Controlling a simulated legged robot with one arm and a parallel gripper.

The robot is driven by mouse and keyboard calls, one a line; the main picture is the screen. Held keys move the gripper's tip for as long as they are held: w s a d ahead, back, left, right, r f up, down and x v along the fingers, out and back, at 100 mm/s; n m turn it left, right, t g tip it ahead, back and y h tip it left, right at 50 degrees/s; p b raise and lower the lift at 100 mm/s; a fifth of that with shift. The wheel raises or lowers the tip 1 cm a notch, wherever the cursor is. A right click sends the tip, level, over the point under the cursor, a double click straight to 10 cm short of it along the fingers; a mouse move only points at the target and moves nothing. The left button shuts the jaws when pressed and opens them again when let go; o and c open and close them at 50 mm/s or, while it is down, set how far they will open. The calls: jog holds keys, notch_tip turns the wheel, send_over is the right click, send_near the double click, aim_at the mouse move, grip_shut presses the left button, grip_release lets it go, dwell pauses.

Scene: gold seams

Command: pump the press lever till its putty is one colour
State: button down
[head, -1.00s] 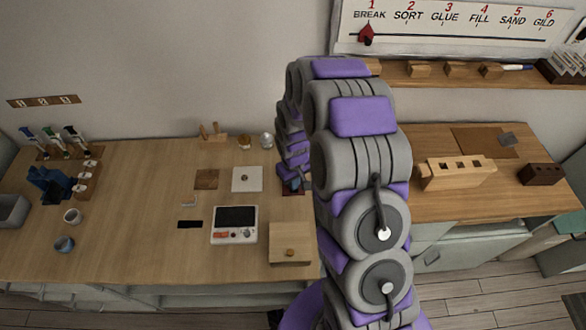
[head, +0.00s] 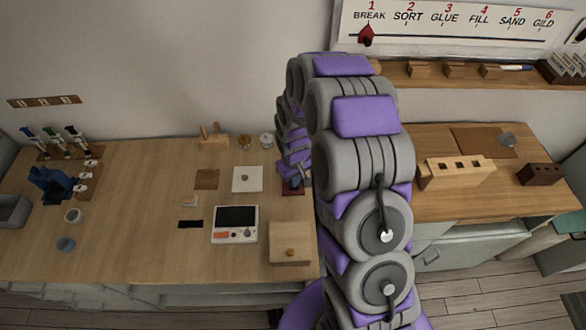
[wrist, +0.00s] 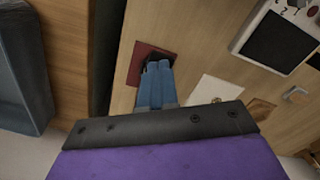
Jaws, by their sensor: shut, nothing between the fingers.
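My gripper (wrist: 157,68) is shut and empty, with its blue fingers pointing down in the wrist view. In the head view my gripper (head: 292,182) is small and partly covered by my arm. Below the fingertips a dark red base (wrist: 142,62) carries a small dark part, largely hidden by the fingers. The base also shows in the head view (head: 293,191). I cannot tell whether that dark part is the press lever, or whether the fingers touch it. A dark blue device (head: 50,184) stands at the bench's far left. No putty or its colour can be made out.
A scale-like box with a dark screen (head: 235,224), a wooden box (head: 290,243), a white card (head: 247,179) and a brown board (head: 207,179) lie left of my arm. Two cups (head: 66,243) stand further left. A slotted wooden block (head: 457,172) is on the right bench.

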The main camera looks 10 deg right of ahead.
jog(key=shift+f, duration=0.8)
dwell(0.9)
jog(key=shift+r, duration=0.15)
jog(key=shift+r+p, duration=0.3)
jog(key=shift+r, duration=0.35)
jog(key=shift+f, duration=0.8)
dwell(0.9)
jog(key=shift+r, duration=0.1)
jog(key=shift+r+p, duration=0.3)
jog(key=shift+r, duration=0.4)
jog(key=shift+f, duration=0.8)
dwell(0.9)
jog(key=shift+r, duration=0.1)
